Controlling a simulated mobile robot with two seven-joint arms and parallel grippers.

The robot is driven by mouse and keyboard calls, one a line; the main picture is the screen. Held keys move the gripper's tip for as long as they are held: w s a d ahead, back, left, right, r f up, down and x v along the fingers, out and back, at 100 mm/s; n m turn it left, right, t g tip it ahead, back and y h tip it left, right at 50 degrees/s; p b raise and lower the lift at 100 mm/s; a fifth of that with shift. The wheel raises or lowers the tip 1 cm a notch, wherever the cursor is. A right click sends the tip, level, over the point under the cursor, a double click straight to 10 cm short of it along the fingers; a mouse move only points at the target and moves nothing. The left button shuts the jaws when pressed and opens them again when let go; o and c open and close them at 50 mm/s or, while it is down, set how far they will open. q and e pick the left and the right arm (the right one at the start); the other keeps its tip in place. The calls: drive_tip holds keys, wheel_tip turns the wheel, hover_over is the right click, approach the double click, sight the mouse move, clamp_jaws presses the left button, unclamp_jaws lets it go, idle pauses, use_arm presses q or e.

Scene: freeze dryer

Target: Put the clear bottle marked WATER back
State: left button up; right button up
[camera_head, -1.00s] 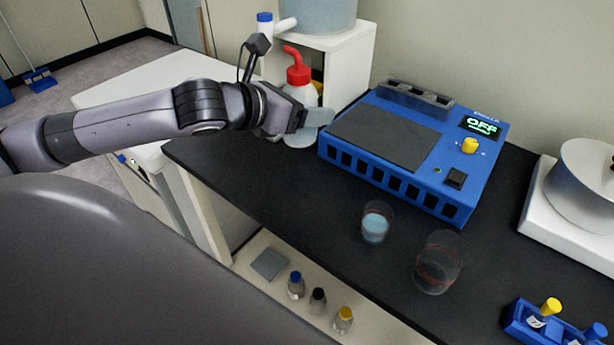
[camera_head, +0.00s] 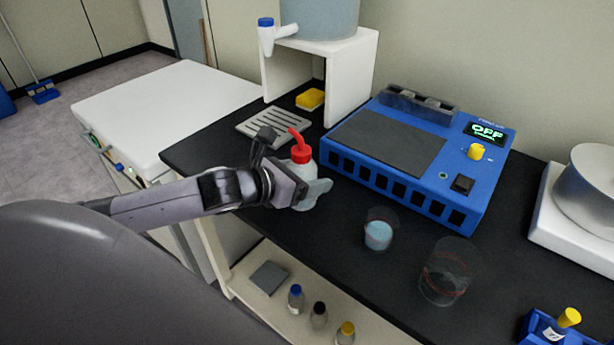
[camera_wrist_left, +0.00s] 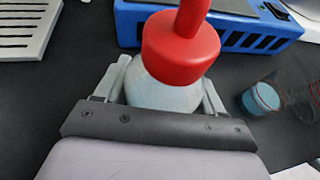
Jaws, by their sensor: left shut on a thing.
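A wash bottle (camera_head: 311,171) with a red cap (camera_head: 301,153) and red spout is in my left gripper (camera_head: 312,191). The gripper is shut around its body, near the front left of the black bench. In the left wrist view the red cap and pale shoulder of the bottle (camera_wrist_left: 170,92) stand between the two fingers, upright. The lower body is hidden by the gripper, and no WATER lettering is readable. I cannot tell whether its base touches the bench. My right gripper is not in view.
A slatted tray (camera_head: 262,128) lies beside the white stand (camera_head: 352,75), with a yellow sponge (camera_head: 311,98) underneath. A blue device (camera_head: 463,190) reading OFF is right of the bottle. Two beakers, one with blue liquid (camera_head: 378,235), stand in front. Small bottles sit on the lower shelf (camera_head: 262,318).

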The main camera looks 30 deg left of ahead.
use_arm(q)
drive_tip(key=shift+r, duration=0.1)
drive_tip(key=o, duration=1.2)
drive_tip(key=shift+o, duration=0.2)
